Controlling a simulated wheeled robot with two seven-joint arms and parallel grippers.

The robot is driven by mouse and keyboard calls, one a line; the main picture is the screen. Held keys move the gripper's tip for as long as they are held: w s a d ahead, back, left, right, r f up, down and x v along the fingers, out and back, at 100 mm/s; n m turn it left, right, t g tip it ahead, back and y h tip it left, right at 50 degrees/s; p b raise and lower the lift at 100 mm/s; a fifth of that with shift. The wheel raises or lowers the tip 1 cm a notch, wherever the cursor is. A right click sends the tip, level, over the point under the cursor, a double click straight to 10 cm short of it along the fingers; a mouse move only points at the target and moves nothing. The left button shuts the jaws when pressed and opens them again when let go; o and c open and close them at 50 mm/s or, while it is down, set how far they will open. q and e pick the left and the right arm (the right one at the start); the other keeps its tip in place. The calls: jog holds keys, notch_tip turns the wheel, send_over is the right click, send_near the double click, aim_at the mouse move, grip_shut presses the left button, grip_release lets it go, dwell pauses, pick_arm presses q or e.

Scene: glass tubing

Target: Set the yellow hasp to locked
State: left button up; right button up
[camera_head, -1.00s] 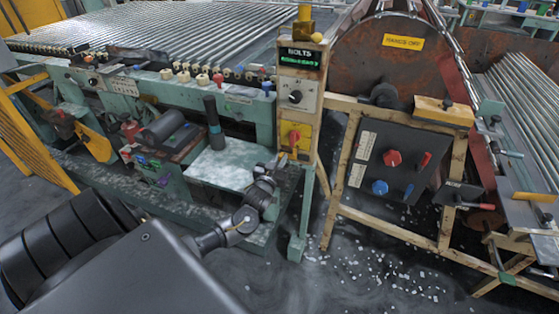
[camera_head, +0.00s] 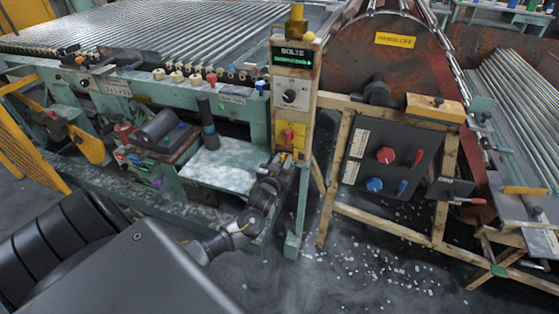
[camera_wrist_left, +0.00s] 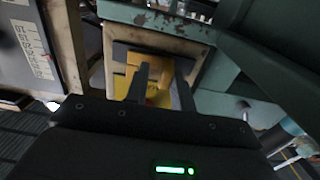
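The yellow hasp (camera_head: 291,136), with a small red part on it, is on the front of the cream control post, below a grey panel with a black knob. My left gripper (camera_head: 286,164) is just below it in the head view, its tips close to the post. In the left wrist view, the two dark fingers (camera_wrist_left: 162,82) stand apart, with yellow metal of the hasp (camera_wrist_left: 156,60) behind and between them. Contact cannot be told. The fingers hide part of the hasp, so its setting is unclear. My right gripper is not in view.
A display reading BOLTS (camera_head: 293,57) tops the post. A pale green shelf (camera_head: 222,165) is left of my forearm. A dark panel with red and blue knobs (camera_head: 385,158) stands to the right. White scraps litter the floor (camera_head: 350,265).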

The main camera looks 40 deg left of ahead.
pick_arm(q)
jog(key=shift+o, duration=0.8)
jog(key=shift+s+a, duration=0.1)
jog(key=shift+s, duration=0.15)
jog(key=v, duration=1)
jog(key=shift+s+d, duration=0.15)
jog(key=shift+d, duration=0.1)
